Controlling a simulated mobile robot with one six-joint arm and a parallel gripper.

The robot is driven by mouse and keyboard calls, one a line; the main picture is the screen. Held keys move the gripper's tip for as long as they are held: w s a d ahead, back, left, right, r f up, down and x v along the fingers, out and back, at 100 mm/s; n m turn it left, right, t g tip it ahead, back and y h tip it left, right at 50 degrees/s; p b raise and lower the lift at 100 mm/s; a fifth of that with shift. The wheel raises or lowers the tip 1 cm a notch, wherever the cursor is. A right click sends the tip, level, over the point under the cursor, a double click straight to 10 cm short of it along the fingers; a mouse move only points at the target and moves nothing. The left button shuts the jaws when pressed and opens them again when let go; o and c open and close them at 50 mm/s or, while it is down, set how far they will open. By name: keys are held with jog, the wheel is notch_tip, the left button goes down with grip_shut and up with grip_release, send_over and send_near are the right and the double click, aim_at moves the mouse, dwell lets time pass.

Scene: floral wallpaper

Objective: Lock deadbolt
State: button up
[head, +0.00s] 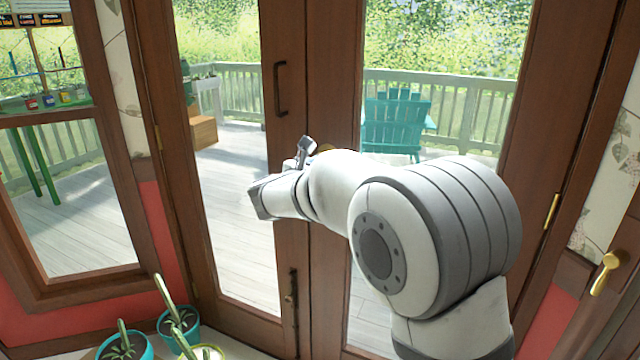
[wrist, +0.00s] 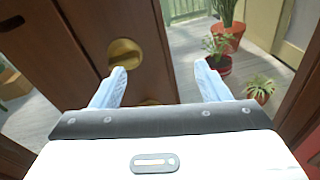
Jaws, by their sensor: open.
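A second brass piece (wrist: 150,102) shows lower down, partly hidden by my gripper. My gripper (wrist: 162,72) is open, with its two pale fingers apart and nothing between them. In the head view a small bit of brass (head: 325,147) shows above my arm, which hides most of the lock area. The fingers are not clear there.
The glass double doors (head: 307,60) look shut, with a dark pull handle (head: 280,88) above and a vertical bolt (head: 292,300) low down. Potted plants (head: 178,322) stand at the lower left. A brass handle (head: 605,272) is at the right. A teal chair (head: 395,120) stands outside.

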jog(key=w+a+f+n+t+y, duration=0.1)
jog(key=w+a+n+t, duration=0.15)
jog(key=a, duration=0.25)
jog(key=x, duration=0.7)
jog(key=shift+d+f+b, duration=0.2)
jog(key=shift+f+b, duration=0.05)
jog(key=shift+b, duration=0.05)
jog(key=shift+s+g, duration=0.15)
jog(key=shift+g, duration=0.1)
jog(key=c, duration=1)
jog(key=shift+o, duration=0.2)
